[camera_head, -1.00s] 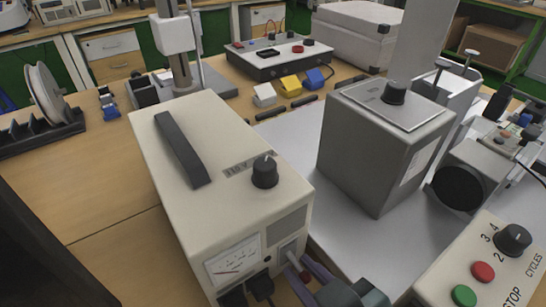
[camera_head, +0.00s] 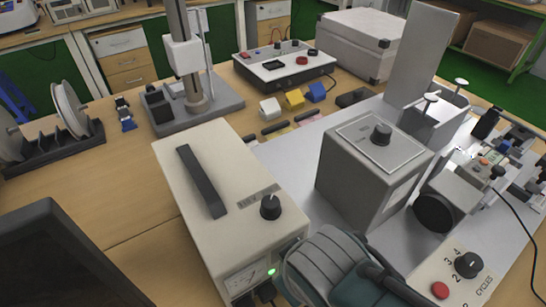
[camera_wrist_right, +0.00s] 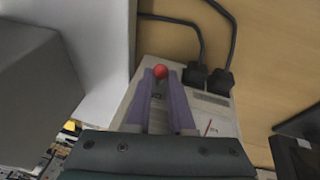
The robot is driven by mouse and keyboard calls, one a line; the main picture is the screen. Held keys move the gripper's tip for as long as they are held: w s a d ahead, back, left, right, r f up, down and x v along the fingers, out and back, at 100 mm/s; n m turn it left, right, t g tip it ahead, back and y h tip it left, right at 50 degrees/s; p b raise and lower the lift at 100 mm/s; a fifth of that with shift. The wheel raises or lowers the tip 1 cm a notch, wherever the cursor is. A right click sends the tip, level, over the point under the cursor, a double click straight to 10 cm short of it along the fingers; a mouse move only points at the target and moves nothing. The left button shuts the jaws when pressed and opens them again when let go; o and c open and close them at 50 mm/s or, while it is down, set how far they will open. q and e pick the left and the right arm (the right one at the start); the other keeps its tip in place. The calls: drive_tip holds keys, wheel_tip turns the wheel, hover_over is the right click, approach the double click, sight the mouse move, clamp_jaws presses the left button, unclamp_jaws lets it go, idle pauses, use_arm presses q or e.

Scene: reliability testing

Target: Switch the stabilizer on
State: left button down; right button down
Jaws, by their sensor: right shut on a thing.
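The stabilizer (camera_head: 225,212) is a cream box with a black handle, a black knob (camera_head: 270,206) on top and a needle meter (camera_head: 246,278) on its front. A small green lamp (camera_head: 271,271) glows on that front. My right gripper (camera_wrist_right: 160,73) is at the front panel, shut on a small switch with a red ball tip (camera_wrist_right: 160,71). Its purple fingers lie on both sides of the red tip in the right wrist view. In the head view my right wrist hides the switch and the fingers. My left gripper is not in view.
Two black plugs with cables (camera_wrist_right: 220,82) sit in the panel close beside the fingers. A grey box with a knob (camera_head: 370,175) stands to the right. A control panel with a red button (camera_head: 440,290) is at the lower right.

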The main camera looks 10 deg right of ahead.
idle(0.4)
drive_tip(key=c, duration=0.9)
unclamp_jaws()
drive_tip(key=p+v, duration=0.5)
drive_tip(key=v, duration=0.5)
drive_tip(key=shift+p, duration=0.35)
